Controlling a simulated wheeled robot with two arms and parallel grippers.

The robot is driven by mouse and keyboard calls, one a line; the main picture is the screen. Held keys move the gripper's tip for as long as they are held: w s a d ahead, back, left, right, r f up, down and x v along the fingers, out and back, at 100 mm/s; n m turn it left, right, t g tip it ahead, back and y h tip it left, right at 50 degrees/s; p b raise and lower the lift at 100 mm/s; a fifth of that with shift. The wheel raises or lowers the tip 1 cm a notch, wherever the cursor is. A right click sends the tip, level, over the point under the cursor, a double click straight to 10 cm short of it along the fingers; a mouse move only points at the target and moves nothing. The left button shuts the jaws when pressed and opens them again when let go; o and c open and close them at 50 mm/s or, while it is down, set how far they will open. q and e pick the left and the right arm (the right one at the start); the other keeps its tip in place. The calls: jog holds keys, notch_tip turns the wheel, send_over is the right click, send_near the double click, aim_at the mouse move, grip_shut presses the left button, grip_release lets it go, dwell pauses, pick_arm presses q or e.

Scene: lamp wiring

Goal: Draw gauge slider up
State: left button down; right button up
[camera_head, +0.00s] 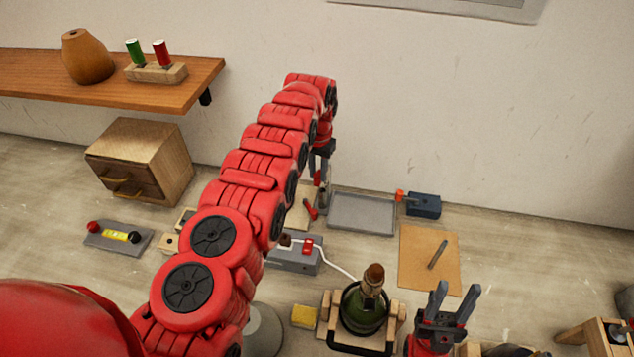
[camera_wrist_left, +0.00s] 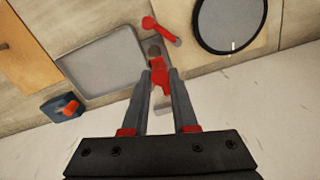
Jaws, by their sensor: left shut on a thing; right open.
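My left gripper (camera_head: 322,170) points down at the back of the table. It is shut on a small red piece (camera_head: 317,178), which I take to be the gauge slider. In the left wrist view the red piece (camera_wrist_left: 159,75) sits between the fingertips of my left gripper (camera_wrist_left: 158,82). A dark rounded end (camera_wrist_left: 154,51) shows just beyond it. A grey upright part (camera_head: 323,197) stands below the fingers; the fingers hide much of it. My right gripper (camera_head: 450,300) is open and empty at the front right, fingers pointing up.
A red lever (camera_wrist_left: 161,31) lies close to the held piece. A round black-rimmed disc (camera_wrist_left: 230,20) is beside it. A grey tray (camera_head: 361,213) and a dark blue box (camera_head: 424,205) lie to the right. A green bottle (camera_head: 363,313) stands in a wooden cradle in front.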

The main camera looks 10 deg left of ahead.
pick_arm(q)
jog(key=c, duration=0.7)
grip_release()
jog(key=shift+s, duration=0.1)
notch_tip(320, 180, up, 3)
jog(key=shift+f+p, duration=0.15)
jog(key=shift+p, duration=0.45)
notch_tip(320, 180, up, 9)
notch_tip(320, 180, up, 6)
jog(key=p, duration=0.3)
send_over(318, 174)
jog(key=shift+f, duration=0.2)
jog(key=shift+s, duration=0.1)
